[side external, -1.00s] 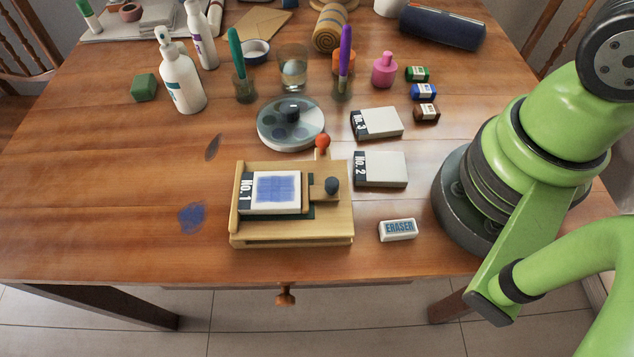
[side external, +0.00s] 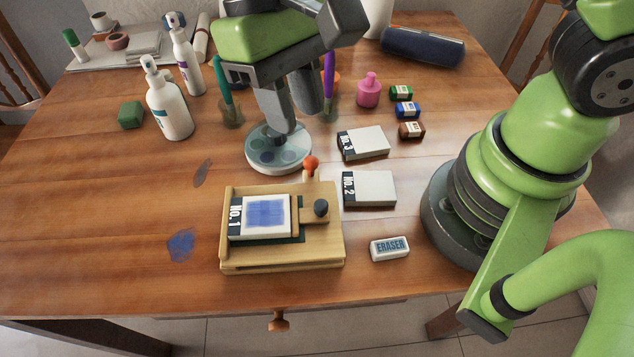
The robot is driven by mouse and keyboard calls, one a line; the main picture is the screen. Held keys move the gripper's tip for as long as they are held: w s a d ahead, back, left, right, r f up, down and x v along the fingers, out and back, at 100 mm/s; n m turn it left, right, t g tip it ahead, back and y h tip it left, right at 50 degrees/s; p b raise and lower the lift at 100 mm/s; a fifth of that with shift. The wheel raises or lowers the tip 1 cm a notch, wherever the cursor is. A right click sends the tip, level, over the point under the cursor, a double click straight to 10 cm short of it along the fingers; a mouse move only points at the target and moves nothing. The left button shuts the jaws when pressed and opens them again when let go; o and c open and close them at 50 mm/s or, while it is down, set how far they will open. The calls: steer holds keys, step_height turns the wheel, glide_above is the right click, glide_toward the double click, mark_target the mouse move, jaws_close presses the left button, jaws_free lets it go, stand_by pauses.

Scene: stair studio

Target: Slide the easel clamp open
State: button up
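The wooden easel (side external: 282,258) lies on the table at the front middle. It holds a canvas block (side external: 266,213) labelled No. 1 with a blue painted square. The clamp (side external: 313,216), a wooden slider with a dark round knob (side external: 321,207), sits at the canvas's right side. A red ball-topped lever (side external: 311,162) stands at the easel's back edge. My gripper (side external: 298,123) points down over the round palette, behind the easel and apart from it. Its two grey fingers are apart, with nothing visible between them.
The palette (side external: 262,157) is partly hidden by my fingers. Blocks No. 2 (side external: 372,189) and No. 3 (side external: 366,142) lie to the easel's right, with an eraser (side external: 390,248) at front right. Bottles (side external: 170,108) stand at back left.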

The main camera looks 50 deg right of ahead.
mark_target(320, 203)
steer(key=shift+g+h, duration=0.3)
steer(key=shift+g, duration=0.1)
steer(key=x, duration=0.4)
steer(key=a+x, duration=0.1)
steer(key=x, duration=0.7)
steer(key=shift+a+f, duration=0.15)
steer(key=shift+f, duration=0.3)
jaws_close()
